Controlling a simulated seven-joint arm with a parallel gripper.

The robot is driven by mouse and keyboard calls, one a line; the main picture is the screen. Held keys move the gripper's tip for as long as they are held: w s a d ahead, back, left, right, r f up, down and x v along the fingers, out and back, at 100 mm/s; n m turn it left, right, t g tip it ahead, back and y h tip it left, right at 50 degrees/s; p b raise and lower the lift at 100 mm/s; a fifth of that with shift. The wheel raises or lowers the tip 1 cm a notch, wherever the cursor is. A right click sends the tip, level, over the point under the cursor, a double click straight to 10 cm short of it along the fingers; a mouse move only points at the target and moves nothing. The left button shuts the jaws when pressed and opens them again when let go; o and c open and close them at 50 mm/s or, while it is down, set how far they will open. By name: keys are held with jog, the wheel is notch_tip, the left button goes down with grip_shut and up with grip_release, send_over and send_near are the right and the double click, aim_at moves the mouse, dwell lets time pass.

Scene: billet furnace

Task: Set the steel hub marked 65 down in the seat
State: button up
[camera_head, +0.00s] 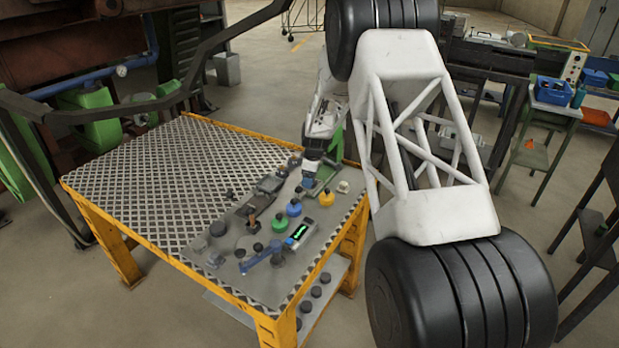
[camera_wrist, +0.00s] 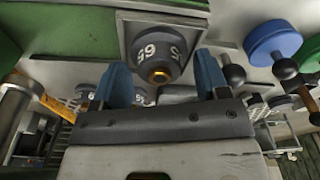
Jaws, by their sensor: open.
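The dark grey steel hub marked 65 (camera_wrist: 158,50) shows in the wrist view, with white digits and a brass-coloured centre. It sits against a light grey square block (camera_wrist: 128,32) that looks like the seat; I cannot tell how fully it is seated. My gripper (camera_wrist: 161,82) is open, with one blue finger on each side of the hub in the picture. Gaps show between the fingers and the hub. In the head view my gripper (camera_head: 307,184) is low over the right part of the table, and the hub cannot be made out there.
The yellow-framed table (camera_head: 140,185) has a clear patterned left half. Near my gripper are blue knobs (camera_head: 294,208), a yellow knob (camera_head: 326,197), a small white part (camera_head: 343,187) and a meter (camera_head: 300,233). Other marked hubs (camera_wrist: 90,96) lie close by. Several dark pieces are on the lower shelf.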

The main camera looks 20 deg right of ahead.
jog(key=shift+r, duration=0.1)
notch_tip(320, 180, up, 12)
jog(key=d, duration=0.1)
jog(key=shift+s+d, duration=0.15)
jog(key=shift+s, duration=0.15)
dwell(0.3)
jog(key=shift+s+r, duration=0.1)
dwell(0.5)
jog(key=s+a+r+m, duration=0.2)
jog(key=s+r, duration=0.4)
jog(key=s, duration=0.3)
jog(key=s+a+r+m+t, duration=0.1)
jog(key=s+a+r+m, duration=0.1)
jog(key=s+r, duration=0.55)
jog(key=s+a+r+m, duration=0.2)
jog(key=s+r, duration=0.3)
jog(key=s, duration=0.6)
jog(key=s+a+m+t+h, duration=0.1)
jog(key=s+m, duration=0.6)
jog(key=s, duration=2.3)
jog(key=shift+s+a+f, duration=0.3)
jog(key=shift+s+a, duration=0.05)
jog(key=shift+a, duration=0.1)
